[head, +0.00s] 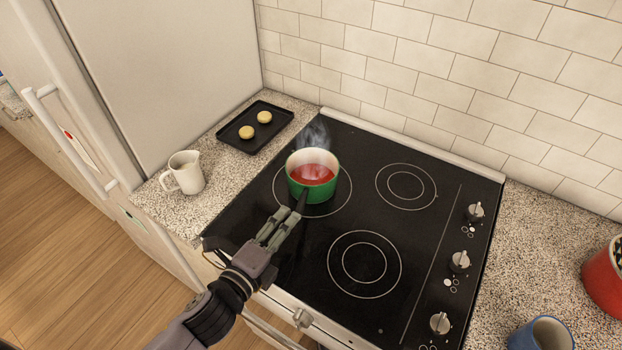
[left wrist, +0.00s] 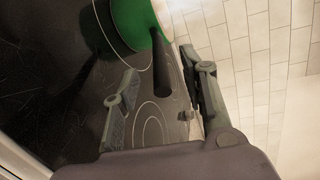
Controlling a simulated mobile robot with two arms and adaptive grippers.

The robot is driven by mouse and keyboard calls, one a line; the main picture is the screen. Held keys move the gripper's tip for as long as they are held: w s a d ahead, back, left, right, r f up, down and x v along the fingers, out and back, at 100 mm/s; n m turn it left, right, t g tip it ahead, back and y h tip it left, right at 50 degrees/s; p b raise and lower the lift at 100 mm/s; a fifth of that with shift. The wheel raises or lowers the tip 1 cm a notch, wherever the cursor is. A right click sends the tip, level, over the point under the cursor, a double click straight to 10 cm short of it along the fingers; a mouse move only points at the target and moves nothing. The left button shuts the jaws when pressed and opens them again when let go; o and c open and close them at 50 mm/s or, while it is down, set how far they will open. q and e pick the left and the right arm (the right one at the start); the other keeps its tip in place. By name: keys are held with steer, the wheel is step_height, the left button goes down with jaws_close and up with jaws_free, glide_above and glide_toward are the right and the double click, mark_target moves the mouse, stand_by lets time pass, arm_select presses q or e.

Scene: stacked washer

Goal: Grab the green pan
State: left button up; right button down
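The green pan (head: 318,190) sits on the far left burner of the black stove, with red contents and steam rising from it. Its dark handle (head: 303,202) points toward the front of the stove. My left gripper (head: 286,222) is at the near end of the handle. In the left wrist view, the fingers of my left gripper (left wrist: 166,80) are apart, and the dark handle (left wrist: 161,68) shows in the gap between them, with the green pan (left wrist: 130,22) beyond. I cannot tell whether either finger touches the handle. My right gripper is not in view.
A black tray with two round cookies (head: 225,139) and a white pitcher (head: 187,173) stand on the counter left of the stove (head: 300,262). A blue cup (head: 540,335) and a red pot (head: 604,280) stand on the right counter. The other visible burners are empty.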

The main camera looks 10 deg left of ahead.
mark_target(299, 204)
arm_select(q)
steer(key=x, duration=0.2)
steer(key=shift+w+d, duration=0.1)
steer(key=shift+w, duration=0.2)
steer(key=p+x, duration=0.2)
steer(key=x, duration=0.2)
steer(key=shift+w+f, duration=0.1)
steer(key=shift+w, duration=0.3)
steer(key=shift+w+d+f, duration=0.1)
steer(key=shift+w+f, duration=0.05)
steer(key=shift+w, duration=0.05)
steer(key=shift+c, duration=0.5)
steer(key=shift+s, duration=0.1)
steer(key=shift+c, duration=0.6)
jaws_close()
